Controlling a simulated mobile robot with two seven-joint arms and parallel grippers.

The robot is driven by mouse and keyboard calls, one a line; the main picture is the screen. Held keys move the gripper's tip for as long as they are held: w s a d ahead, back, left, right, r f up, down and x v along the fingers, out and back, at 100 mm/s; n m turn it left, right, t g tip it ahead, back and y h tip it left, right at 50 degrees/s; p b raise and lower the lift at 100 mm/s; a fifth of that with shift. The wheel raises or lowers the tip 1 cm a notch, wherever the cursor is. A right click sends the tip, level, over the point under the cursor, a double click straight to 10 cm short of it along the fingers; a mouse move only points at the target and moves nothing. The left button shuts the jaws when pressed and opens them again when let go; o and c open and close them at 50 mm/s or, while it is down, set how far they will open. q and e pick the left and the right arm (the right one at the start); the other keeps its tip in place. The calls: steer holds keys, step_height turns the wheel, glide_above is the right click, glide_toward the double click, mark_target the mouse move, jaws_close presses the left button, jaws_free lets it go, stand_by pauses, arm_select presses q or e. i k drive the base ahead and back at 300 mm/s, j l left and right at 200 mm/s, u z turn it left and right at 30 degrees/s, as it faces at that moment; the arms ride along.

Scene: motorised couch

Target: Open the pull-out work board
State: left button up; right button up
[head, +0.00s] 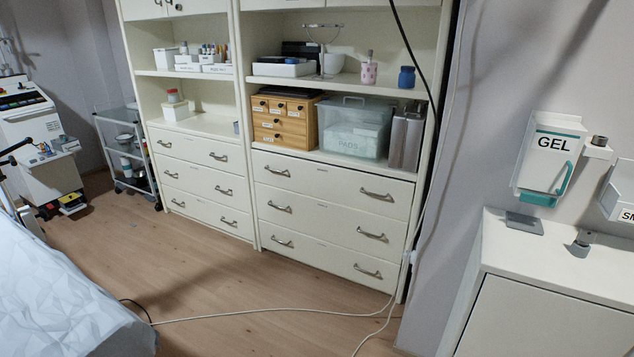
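The right cream cabinet (246,120) stands against the back wall. Below its open shelf is a thin horizontal front edge (300,157) with a dark gap beneath it. I cannot tell if this edge is the pull-out work board; no board sticks out from the cabinet. Under it are three closed drawer fronts, the top one (325,186) with two metal bow handles, at left (277,172) and right (377,195). Neither of my grippers is in view.
A wooden drawer box (284,122) and a clear lidded bin (353,130) stand on the shelf. A white cable (250,314) crosses the open wooden floor (200,270). A covered couch (60,300) is at lower left, a white cabinet (560,270) at right.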

mark_target(390, 197)
steer(key=z, duration=5.15)
steer(key=k+z, duration=0.4)
steer(key=k, duration=0.3)
steer(key=k+z, duration=0.15)
steer(key=k, duration=1.6)
steer(key=k+j+u, duration=0.15)
steer(key=k+u, duration=0.2)
steer(key=k, duration=0.45)
